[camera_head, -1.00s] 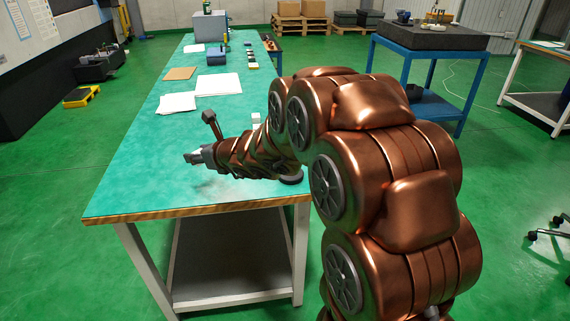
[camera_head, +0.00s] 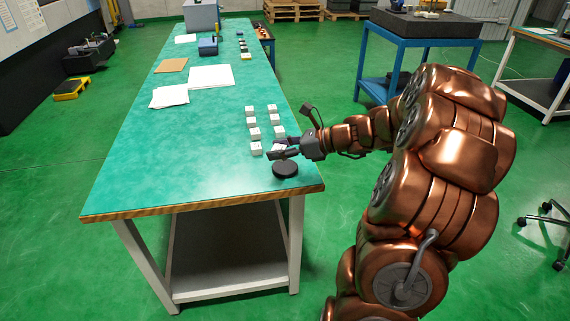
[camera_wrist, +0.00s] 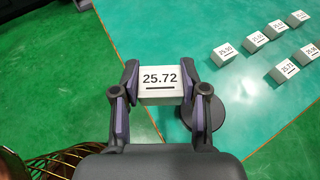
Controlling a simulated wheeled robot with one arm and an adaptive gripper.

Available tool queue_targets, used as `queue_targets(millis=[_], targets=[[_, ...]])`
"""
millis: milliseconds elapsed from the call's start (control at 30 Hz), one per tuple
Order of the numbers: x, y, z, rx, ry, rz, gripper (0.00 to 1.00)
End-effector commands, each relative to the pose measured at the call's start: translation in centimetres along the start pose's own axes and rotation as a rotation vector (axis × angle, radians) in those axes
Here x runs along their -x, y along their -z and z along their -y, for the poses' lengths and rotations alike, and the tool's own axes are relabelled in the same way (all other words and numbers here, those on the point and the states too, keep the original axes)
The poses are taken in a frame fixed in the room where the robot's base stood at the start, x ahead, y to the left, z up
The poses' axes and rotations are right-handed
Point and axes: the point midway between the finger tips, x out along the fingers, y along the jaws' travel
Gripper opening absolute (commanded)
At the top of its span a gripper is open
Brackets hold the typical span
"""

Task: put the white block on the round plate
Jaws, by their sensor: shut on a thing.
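My gripper (camera_wrist: 160,88) is shut on a white block (camera_wrist: 160,78) marked 25.72, seen in the wrist view between its two fingers. In the head view my gripper (camera_head: 284,152) is over the table's right side, and the held block is largely hidden by the fingers. The round plate (camera_head: 285,169) is a dark disc on the table near its front right corner, just in front of my gripper. In the wrist view the plate (camera_wrist: 205,115) shows below and right of the held block, partly behind the right finger.
Several other white blocks (camera_head: 254,133) with printed numbers stand in two rows on the table just behind and left of my gripper. Papers (camera_head: 211,76) lie farther back. The green table top (camera_head: 170,170) is clear at front left.

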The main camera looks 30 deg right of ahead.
Motion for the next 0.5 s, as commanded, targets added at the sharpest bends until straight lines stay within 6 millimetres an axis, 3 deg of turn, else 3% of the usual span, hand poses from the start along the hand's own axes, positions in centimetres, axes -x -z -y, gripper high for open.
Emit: queue_targets(millis=[33, 100, 233, 400, 500], targets=[[2.1, 1.2, 0.1, 0.002, -0.006, 0.004, 0.00], [4.3, 2.9, -0.5, 0.013, -0.029, 0.005, 0.00], [7.5, 5.8, -1.5, 0.026, -0.056, 0.003, 0.00], [9.5, 7.6, -2.5, 0.035, -0.077, 0.001, 0.00], [9.4, 7.9, -2.4, 0.038, -0.083, 0.000, 0.00]])
